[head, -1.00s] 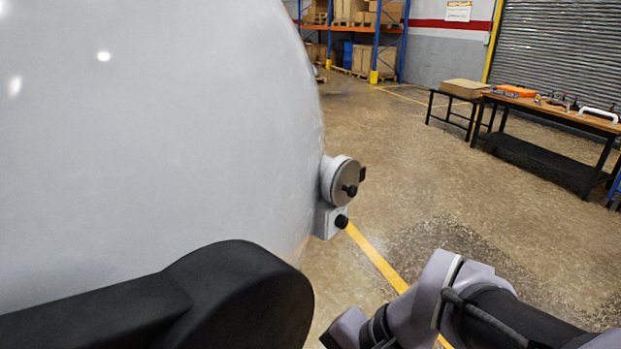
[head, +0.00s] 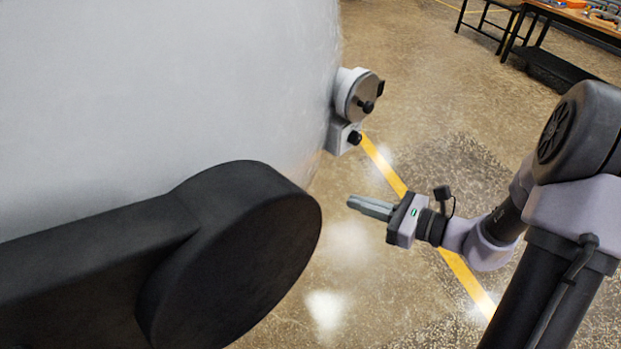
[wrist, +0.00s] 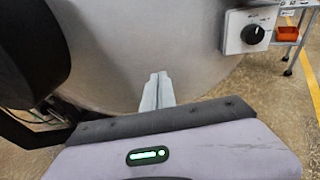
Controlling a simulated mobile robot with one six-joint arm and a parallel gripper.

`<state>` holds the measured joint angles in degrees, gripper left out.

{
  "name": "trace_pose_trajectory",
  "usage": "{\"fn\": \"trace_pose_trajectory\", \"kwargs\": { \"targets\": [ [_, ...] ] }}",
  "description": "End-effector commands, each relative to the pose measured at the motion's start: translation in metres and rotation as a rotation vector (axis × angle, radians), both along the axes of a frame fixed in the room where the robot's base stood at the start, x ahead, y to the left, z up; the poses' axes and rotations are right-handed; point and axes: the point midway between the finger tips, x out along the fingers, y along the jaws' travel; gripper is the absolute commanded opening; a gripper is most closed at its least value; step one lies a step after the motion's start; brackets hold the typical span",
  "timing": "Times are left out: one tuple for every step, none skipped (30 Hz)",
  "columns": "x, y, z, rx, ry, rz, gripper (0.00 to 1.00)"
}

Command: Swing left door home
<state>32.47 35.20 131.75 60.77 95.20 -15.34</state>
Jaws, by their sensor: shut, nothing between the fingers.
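A large light grey rounded shell (head: 160,80) fills the left of the head view. It looks like the furnace door, though its full outline is cut off. A thick black arm with a round end (head: 235,250) lies across its front. My gripper (head: 352,203) is shut and empty, pointing left at the shell. It is to the right of the black arm's round end, with a gap in the head view. In the wrist view, the shut fingers (wrist: 158,85) overlap the shell's lower edge (wrist: 190,60). Contact cannot be told.
A round metal port (head: 362,94) and a small box with a black knob (head: 345,137) stick out from the shell's right edge. The wrist view shows an orange bin (wrist: 287,33) on a stand. A workbench (head: 570,15) stands far right. Floor between is open.

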Motion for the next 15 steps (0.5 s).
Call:
{"fn": "trace_pose_trajectory", "kwargs": {
  "targets": [
    [0.004,0.009,-0.004,-0.001,0.000,0.006,0.00],
    [0.007,0.014,-0.005,0.000,-0.001,0.007,0.00],
    [0.012,0.021,-0.007,-0.001,-0.001,0.007,0.00],
    [0.016,0.027,-0.008,-0.001,0.000,0.008,0.00],
    [0.019,0.033,-0.010,-0.002,0.001,0.009,0.00],
    [0.024,0.040,-0.011,-0.002,0.000,0.009,0.00],
    [0.028,0.046,-0.012,-0.002,-0.001,0.009,0.00],
    [0.031,0.051,-0.014,-0.002,-0.001,0.009,0.00],
    [0.036,0.058,-0.015,-0.003,-0.001,0.010,0.00],
    [0.040,0.064,-0.016,-0.003,-0.001,0.010,0.00],
    [0.043,0.069,-0.017,-0.002,0.000,0.009,0.00],
    [0.047,0.075,-0.019,-0.002,0.000,0.009,0.00],
    [0.050,0.080,-0.017,-0.004,-0.002,0.010,0.00],
    [0.053,0.084,-0.016,-0.004,-0.002,0.010,0.00],
    [0.057,0.089,-0.014,-0.003,-0.002,0.009,0.00]
  ]
}}
